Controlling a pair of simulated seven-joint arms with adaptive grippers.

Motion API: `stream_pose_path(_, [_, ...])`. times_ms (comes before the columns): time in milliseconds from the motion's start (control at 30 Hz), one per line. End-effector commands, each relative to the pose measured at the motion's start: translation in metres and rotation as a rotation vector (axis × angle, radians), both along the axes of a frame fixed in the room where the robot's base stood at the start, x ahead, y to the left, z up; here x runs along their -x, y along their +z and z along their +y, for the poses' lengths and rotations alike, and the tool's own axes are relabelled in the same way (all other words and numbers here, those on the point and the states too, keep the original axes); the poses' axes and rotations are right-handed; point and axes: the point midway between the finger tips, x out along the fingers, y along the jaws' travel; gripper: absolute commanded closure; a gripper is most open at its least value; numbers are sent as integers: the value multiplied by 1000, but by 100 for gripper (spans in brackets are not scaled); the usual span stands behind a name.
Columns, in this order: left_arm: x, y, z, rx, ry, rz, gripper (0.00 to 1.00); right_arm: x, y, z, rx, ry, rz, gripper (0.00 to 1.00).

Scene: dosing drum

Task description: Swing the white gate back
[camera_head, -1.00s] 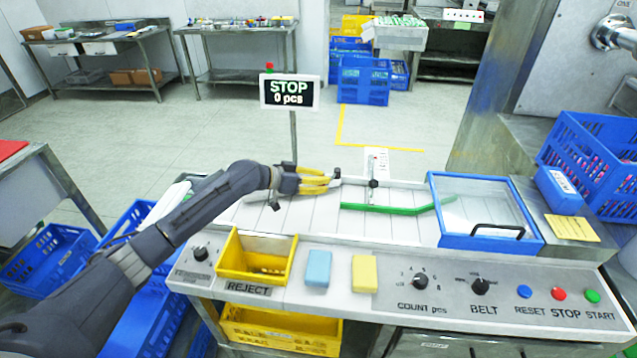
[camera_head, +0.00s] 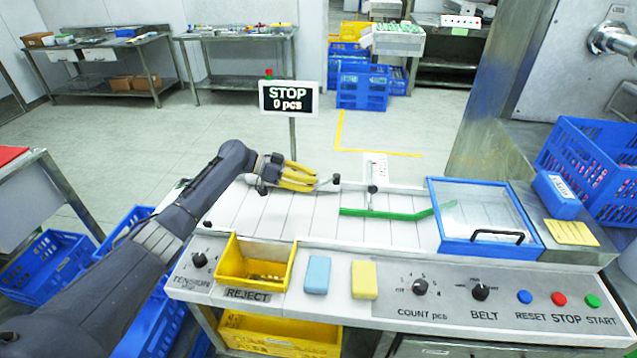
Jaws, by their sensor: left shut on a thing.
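The white gate (camera_head: 326,184) is a thin pale bar at the back of the belt (camera_head: 300,215). It is mostly hidden by my left gripper and hard to tell from the pale belt edge. My left gripper (camera_head: 318,180), with yellow fingers, is shut at the gate, pointing right, near a small dark knob (camera_head: 336,178). A green guide bar (camera_head: 385,213) lies across the belt to the right of it. My right gripper is not in view.
A STOP display (camera_head: 289,97) stands on a post behind my left gripper. A blue-framed clear cover (camera_head: 484,246) is on the right. In front are a yellow reject bin (camera_head: 228,262), blue (camera_head: 317,275) and yellow (camera_head: 364,280) blocks, and a control panel (camera_head: 450,308).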

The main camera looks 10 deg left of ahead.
Motion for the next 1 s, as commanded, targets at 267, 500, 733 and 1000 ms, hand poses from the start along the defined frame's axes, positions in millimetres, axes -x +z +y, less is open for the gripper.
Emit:
stream_pose_path(267, [-2,7,11,9,-7,-7,100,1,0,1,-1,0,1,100])
stream_pose_path(500, [-3,8,12,9,-5,-8,100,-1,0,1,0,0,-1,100])
stream_pose_path(733, [-2,7,12,9,-5,-7,70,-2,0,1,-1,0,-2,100])
stream_pose_path(1000, [-1,3,12,4,-8,-3,50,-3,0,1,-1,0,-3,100])
